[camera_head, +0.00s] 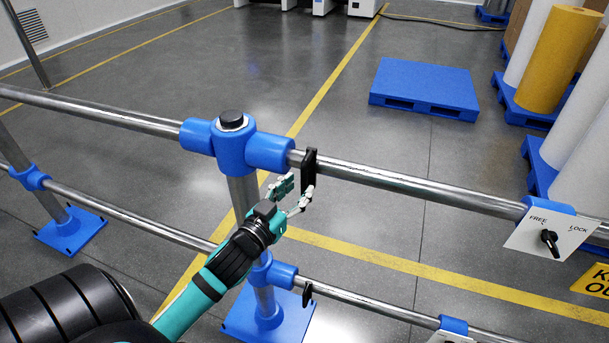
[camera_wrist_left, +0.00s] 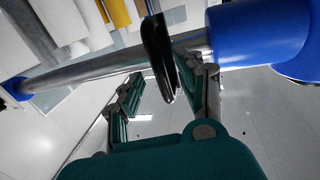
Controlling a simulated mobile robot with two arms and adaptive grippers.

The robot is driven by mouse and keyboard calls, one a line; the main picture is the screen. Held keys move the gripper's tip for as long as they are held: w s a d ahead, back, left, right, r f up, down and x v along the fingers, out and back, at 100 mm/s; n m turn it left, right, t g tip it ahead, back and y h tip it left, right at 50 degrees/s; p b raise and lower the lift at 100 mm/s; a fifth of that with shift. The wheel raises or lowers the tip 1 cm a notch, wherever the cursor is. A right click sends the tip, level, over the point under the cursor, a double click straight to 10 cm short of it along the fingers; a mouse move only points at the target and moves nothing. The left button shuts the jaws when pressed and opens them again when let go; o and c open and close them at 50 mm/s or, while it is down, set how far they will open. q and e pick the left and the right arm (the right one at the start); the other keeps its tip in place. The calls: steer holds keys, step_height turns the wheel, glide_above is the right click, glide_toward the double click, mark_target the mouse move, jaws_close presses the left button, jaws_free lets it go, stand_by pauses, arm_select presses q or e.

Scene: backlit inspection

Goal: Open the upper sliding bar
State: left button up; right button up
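The upper sliding bar (camera_head: 415,187) is a grey metal tube running right from a blue post fitting (camera_head: 232,145). A black handle (camera_head: 309,172) is fixed on it near that fitting. In the left wrist view the handle (camera_wrist_left: 157,50) hangs down from the bar (camera_wrist_left: 110,68). My left gripper (camera_head: 291,195) is open, just below and left of the handle. In the wrist view its fingers stand apart, with the handle's lower end appearing between them; I cannot tell whether they touch it. My right gripper is not in view.
A white FREE/LOCK plate (camera_head: 548,235) with a black knob (camera_head: 550,241) hangs at the right. A lower bar (camera_head: 375,308) with a small black handle (camera_head: 307,294) runs below. A blue pallet (camera_head: 425,88) lies beyond on open grey floor.

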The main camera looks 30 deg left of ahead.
mark_target(303, 184)
arm_select(q)
steer(key=shift+w+p, duration=0.3)
steer(key=shift+w, duration=1.55)
jaws_close()
steer(key=shift+f, duration=0.1)
